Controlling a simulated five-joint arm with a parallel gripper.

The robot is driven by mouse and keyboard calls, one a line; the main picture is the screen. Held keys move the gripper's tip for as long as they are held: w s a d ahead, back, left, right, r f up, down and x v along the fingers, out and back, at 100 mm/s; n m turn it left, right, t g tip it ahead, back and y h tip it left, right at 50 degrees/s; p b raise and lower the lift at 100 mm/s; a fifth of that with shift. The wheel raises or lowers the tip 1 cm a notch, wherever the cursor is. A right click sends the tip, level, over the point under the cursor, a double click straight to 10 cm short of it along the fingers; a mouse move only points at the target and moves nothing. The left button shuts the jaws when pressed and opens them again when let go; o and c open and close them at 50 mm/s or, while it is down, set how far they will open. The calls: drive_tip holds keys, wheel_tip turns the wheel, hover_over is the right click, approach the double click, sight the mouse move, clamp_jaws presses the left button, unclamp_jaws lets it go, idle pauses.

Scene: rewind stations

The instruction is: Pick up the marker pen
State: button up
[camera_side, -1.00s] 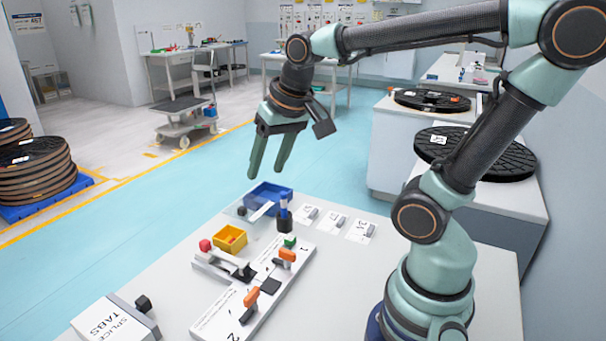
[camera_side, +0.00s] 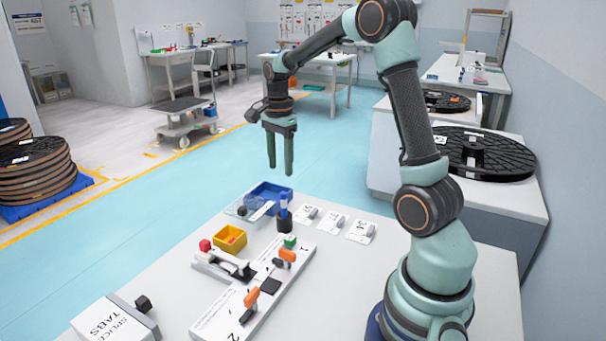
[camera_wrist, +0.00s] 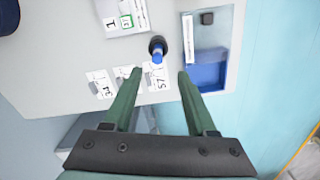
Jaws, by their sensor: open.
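The marker pen (camera_side: 284,206) has a blue top and stands upright in a small black holder (camera_side: 284,226) near the far edge of the white table. In the wrist view the pen (camera_wrist: 157,53) is seen from above, in line with the gap between my fingertips and a little beyond them. My gripper (camera_side: 280,171) points straight down, open and empty, with its fingertips above the pen and apart from it. Its two green fingers also show in the wrist view (camera_wrist: 160,72).
A blue bin (camera_side: 268,190) stands close behind the pen. Several white cards (camera_side: 333,221) lie to its right. In front are a yellow bin (camera_side: 230,236), a white board with orange clamps (camera_side: 251,298) and a splice tabs box (camera_side: 112,322).

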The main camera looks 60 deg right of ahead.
sight(283, 192)
wheel_tip(283, 192, down, 4)
drive_tip(key=shift+f, duration=0.25)
drive_tip(key=shift+s+f, duration=0.15)
drive_tip(key=shift+f, duration=1.2)
drive_tip(key=shift+s+f, duration=0.1)
drive_tip(key=shift+f, duration=1.2)
drive_tip(key=shift+c, duration=0.4)
clamp_jaws()
